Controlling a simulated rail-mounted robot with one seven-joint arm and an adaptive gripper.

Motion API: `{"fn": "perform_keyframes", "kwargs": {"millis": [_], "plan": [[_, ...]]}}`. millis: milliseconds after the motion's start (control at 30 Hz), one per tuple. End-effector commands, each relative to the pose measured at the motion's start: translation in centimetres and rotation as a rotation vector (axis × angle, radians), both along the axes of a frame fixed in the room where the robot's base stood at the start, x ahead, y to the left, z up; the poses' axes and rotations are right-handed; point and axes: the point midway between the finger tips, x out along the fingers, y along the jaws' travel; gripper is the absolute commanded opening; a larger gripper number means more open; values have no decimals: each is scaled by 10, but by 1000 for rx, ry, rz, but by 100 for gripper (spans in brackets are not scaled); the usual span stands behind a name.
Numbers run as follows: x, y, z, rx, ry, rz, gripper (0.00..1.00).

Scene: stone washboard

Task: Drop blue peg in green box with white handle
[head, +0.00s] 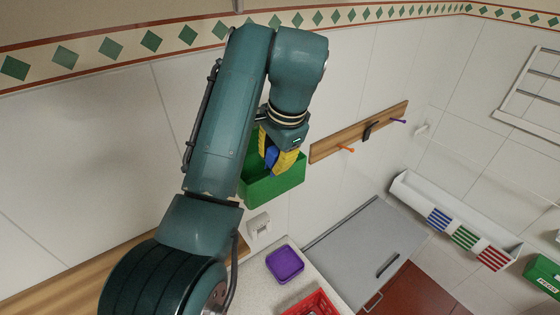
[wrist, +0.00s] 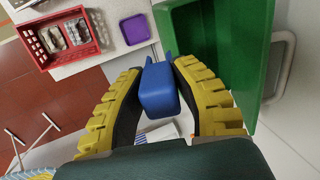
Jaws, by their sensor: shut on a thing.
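My gripper (wrist: 160,66), with yellow ribbed fingers and dark inner pads, is shut on the blue peg (wrist: 158,92). The peg shows as a chunky blue body between the pads. In the head view the gripper (head: 279,160) points down in front of the green box, and the blue peg (head: 271,158) shows between its fingers. The green box (head: 276,189) is open at the top and stands by the tiled wall. In the wrist view the green box (wrist: 258,60) is at upper right, beside the peg, with a white handle (wrist: 285,65) on its right side.
A purple tray (head: 285,264) and a red crate (head: 312,304) sit on the counter below. A wooden wall rack (head: 360,133) with orange and purple pegs is right of the green box. A white wall shelf (head: 455,215) is farther right.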

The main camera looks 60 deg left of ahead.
Motion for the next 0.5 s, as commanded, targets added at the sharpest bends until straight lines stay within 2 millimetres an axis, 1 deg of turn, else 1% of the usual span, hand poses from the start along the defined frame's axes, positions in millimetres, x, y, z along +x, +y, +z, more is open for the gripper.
{"fn": "perform_keyframes", "kwargs": {"millis": [500], "plan": [[-5, 44, -15, 0, 0, 1, 14]]}}
